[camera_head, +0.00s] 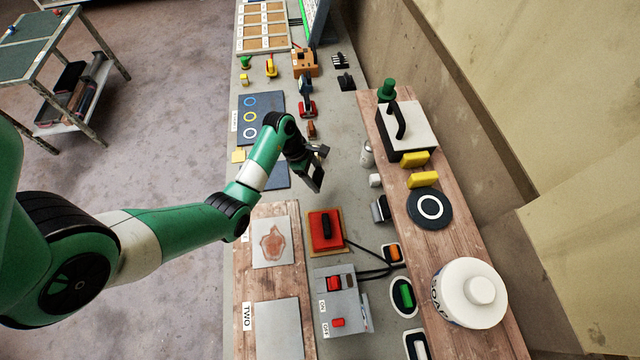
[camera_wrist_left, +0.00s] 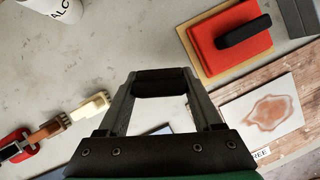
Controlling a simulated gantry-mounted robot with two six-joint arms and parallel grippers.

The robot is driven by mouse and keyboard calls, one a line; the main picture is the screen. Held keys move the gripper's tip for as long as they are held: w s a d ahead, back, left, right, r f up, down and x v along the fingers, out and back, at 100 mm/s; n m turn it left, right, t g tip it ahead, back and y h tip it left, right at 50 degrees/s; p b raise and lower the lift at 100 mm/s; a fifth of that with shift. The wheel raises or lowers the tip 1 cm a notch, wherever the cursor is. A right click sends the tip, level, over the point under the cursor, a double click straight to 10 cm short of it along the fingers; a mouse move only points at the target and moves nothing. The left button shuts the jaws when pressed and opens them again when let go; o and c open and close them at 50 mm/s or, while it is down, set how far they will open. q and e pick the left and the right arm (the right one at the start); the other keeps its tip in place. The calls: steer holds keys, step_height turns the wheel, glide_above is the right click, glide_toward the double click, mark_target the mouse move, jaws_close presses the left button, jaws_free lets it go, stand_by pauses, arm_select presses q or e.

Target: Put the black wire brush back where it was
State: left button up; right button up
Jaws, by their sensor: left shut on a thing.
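My left gripper (camera_head: 314,178) is above the grey bench, right of the blue mats. In the left wrist view, its two fingers (camera_wrist_left: 165,84) are shut on a black bar-shaped piece, the black wire brush (camera_wrist_left: 160,90), seen end-on between the tips. Its bristles are hidden. It appears held clear of the bench. My right gripper is not in view.
A red block with a black handle (camera_head: 326,231) sits near the gripper, beside a stained plate (camera_head: 274,242). A switch box (camera_head: 341,300) stands in front. A raised wooden shelf (camera_head: 440,250) runs along the right with a white tub (camera_head: 468,293). Bare bench lies under the gripper.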

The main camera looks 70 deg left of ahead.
mark_target(324, 187)
arm_select(q)
steer(key=f, duration=0.1)
steer(key=w+a+f, duration=0.1)
steer(key=f+b, duration=0.1)
steer(key=shift+w+a, duration=0.2)
steer(key=shift+a, duration=0.1)
steer(key=shift+w+a, duration=0.1)
steer(key=shift+w, duration=0.05)
steer(key=shift+a+f+b, duration=0.1)
steer(key=shift+f+b, duration=0.7)
steer(key=shift+f, duration=1)
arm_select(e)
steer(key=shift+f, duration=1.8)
arm_select(q)
steer(key=shift+w, duration=0.1)
steer(key=shift+f, duration=0.1)
steer(key=o, duration=1.5)
steer(key=shift+c, duration=0.2)
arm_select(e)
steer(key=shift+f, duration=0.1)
